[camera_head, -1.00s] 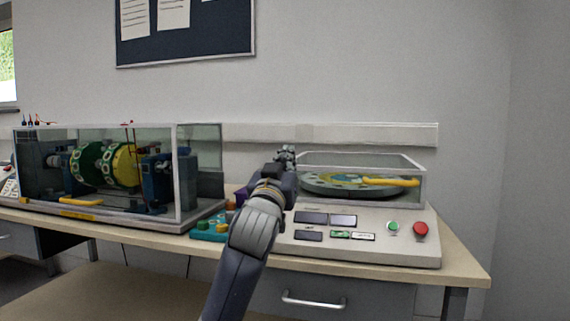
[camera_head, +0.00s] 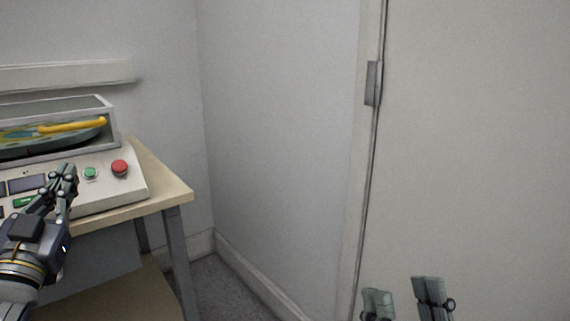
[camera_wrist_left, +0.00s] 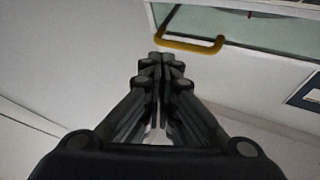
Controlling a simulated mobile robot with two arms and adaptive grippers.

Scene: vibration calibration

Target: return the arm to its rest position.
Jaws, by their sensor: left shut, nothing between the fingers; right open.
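My left gripper (camera_head: 66,180) is at the left of the head view, in front of the control panel of the machine (camera_head: 138,185). Its fingers are shut with nothing between them. In the left wrist view its closed fingers (camera_wrist_left: 160,62) point up toward the machine's yellow handle (camera_wrist_left: 190,45). My right gripper (camera_head: 405,290) shows at the bottom right of the head view, with its two fingers apart and empty. Most of the right arm is out of view.
The machine has a clear cover with a yellow handle (camera_head: 72,126), a green button (camera_head: 90,172) and a red button (camera_head: 119,167). It stands on a bench (camera_head: 165,190) whose right end shows. A wall and a door (camera_head: 470,140) fill the right side.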

